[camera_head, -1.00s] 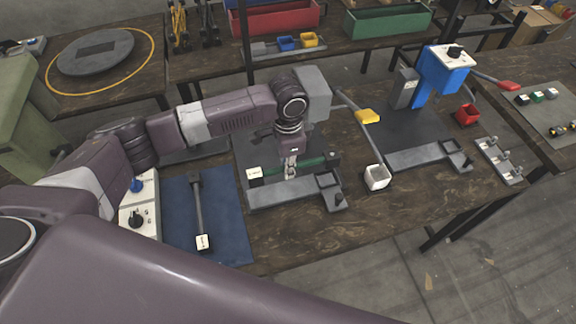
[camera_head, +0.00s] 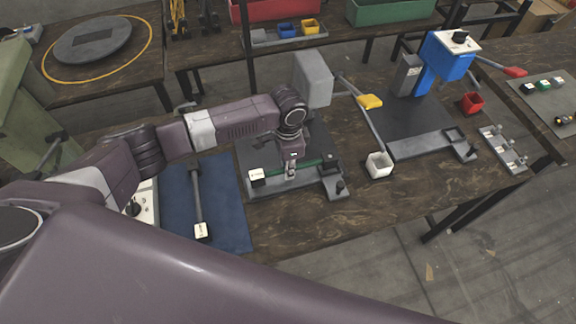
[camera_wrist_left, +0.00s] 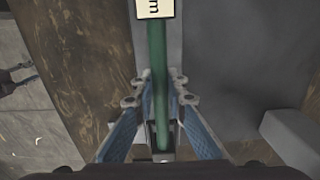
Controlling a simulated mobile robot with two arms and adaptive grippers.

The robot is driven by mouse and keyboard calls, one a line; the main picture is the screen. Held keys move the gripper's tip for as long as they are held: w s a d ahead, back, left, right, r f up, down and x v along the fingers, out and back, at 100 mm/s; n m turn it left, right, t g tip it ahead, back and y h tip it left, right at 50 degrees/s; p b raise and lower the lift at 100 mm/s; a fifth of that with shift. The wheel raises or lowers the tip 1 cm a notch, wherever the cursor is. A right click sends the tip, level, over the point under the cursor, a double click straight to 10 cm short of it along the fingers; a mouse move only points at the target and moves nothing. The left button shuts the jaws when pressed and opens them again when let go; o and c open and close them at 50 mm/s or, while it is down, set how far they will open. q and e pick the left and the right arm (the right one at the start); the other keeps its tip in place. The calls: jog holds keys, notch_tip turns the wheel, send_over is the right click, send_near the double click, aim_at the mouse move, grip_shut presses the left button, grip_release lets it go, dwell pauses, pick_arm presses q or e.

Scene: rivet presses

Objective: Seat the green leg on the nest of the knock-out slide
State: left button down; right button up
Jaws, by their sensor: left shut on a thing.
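The green leg (camera_head: 312,165) is a rod with a white lettered block at its left end and a dark block at its right end. My left gripper (camera_head: 290,174) is shut on its middle, from above. In the left wrist view the leg (camera_wrist_left: 158,60) runs between the two fingers of the gripper (camera_wrist_left: 160,108), its white block at the top edge. The grey knock-out slide (camera_head: 270,191) lies under the leg, roughly parallel. The leg's right end and the gripper cover much of the nest. I cannot tell whether leg and slide touch. My right gripper is out of view.
The grey press head (camera_head: 313,80) stands close behind my wrist, with a yellow-tipped lever (camera_head: 369,101). Another leg (camera_head: 198,200) lies on the blue mat (camera_head: 228,220). A blue press (camera_head: 440,68) stands farther right.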

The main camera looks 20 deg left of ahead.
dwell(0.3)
pick_arm(q)
jog(key=shift+f, duration=0.7)
dwell(0.4)
jog(key=c, duration=1.8)
grip_release()
jog(key=shift+c, duration=0.2)
